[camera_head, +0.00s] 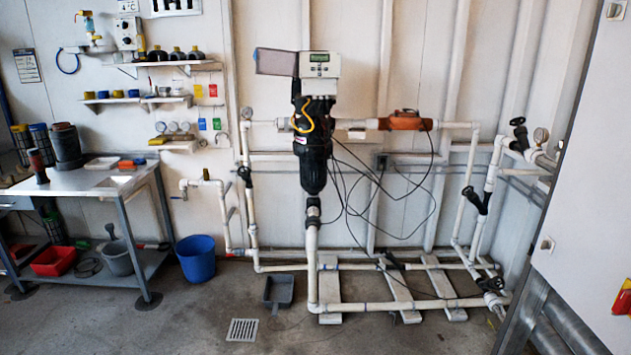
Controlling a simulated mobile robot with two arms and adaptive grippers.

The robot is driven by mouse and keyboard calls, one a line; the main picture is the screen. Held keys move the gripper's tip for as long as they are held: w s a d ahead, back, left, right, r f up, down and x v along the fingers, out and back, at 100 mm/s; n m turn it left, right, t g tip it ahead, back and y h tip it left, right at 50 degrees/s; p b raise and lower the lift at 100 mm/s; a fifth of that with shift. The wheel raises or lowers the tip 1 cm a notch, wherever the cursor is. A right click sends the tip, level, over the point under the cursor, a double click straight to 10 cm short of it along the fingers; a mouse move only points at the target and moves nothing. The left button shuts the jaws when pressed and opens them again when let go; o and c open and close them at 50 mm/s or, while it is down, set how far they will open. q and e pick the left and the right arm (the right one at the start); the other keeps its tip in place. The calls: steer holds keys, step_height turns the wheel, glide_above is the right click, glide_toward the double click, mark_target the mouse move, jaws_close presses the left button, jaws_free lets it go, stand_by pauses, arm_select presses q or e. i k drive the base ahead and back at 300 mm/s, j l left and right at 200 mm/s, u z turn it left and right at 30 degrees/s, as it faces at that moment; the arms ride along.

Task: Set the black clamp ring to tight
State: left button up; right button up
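A black vessel (314,172) hangs upright on the white pipework in the middle of the view, below a grey control box (320,66) with a small green display. Dark ring-like bands circle the vessel's upper part, and a black coupling (313,212) joins its lower end to the white pipe. I cannot tell for certain which band is the black clamp ring, or whether it is tight. A yellow strap or hose (302,115) loops over the vessel's upper left. Neither of my grippers is in view.
A steel bench (85,185) stands at the left, with a blue bucket (196,258) beside it. A black tray (279,290) and a floor drain (242,330) lie before the low pipes. A large white cabinet (590,190) blocks the right. The front floor is mostly clear.

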mark_target(305, 151)
steer(key=i+u, duration=0.2)
steer(key=i, duration=0.75)
steer(key=i+l+u, duration=0.2)
steer(key=i, duration=0.7)
steer(key=j, duration=0.1)
